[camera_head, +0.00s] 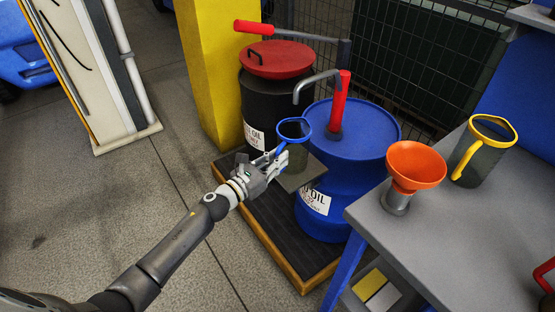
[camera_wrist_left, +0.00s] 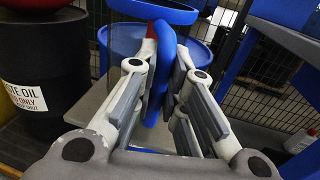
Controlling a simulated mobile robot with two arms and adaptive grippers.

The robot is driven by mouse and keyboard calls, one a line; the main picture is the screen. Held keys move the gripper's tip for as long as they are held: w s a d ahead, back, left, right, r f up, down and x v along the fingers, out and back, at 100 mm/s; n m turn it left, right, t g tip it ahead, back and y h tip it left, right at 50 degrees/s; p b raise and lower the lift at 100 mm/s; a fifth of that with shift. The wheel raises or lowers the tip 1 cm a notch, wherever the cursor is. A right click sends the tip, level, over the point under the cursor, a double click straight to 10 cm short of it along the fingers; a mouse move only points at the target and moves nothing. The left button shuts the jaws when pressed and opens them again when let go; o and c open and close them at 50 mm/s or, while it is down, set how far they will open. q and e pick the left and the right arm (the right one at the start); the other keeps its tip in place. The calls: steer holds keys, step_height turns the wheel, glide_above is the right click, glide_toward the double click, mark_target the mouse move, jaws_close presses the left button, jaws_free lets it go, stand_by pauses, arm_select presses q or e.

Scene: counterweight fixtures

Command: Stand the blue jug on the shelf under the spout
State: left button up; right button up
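The blue jug (camera_head: 294,129) has a blue rim and handle and a dull see-through body. It is upright under the grey spout (camera_head: 316,80) of the blue drum's pump. My left gripper (camera_head: 278,160) is at its handle. In the left wrist view the blue handle (camera_wrist_left: 163,70) lies between the fingers of the left gripper (camera_wrist_left: 168,75), which look closed on it. The small grey shelf (camera_head: 312,170) is in front of the blue drum, beneath the jug. I cannot tell whether the jug's base touches it. My right gripper is not in view.
The blue drum (camera_head: 355,150) and a black drum (camera_head: 258,105) with a red lid stand on a low platform (camera_head: 265,225). A grey table (camera_head: 430,230) at right holds an orange funnel (camera_head: 415,165) and a yellow-handled jug (camera_head: 482,150). A yellow pillar (camera_head: 215,60) stands behind.

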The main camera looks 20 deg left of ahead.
arm_select(q)
steer(key=o, duration=0.4)
steer(key=shift+c, duration=0.2)
steer(key=shift+r, duration=0.15)
steer(key=shift+s, duration=0.1)
steer(key=b+v, duration=0.1)
steer(key=v, duration=1)
steer(key=shift+s, duration=0.35)
steer(key=shift+a, duration=0.15)
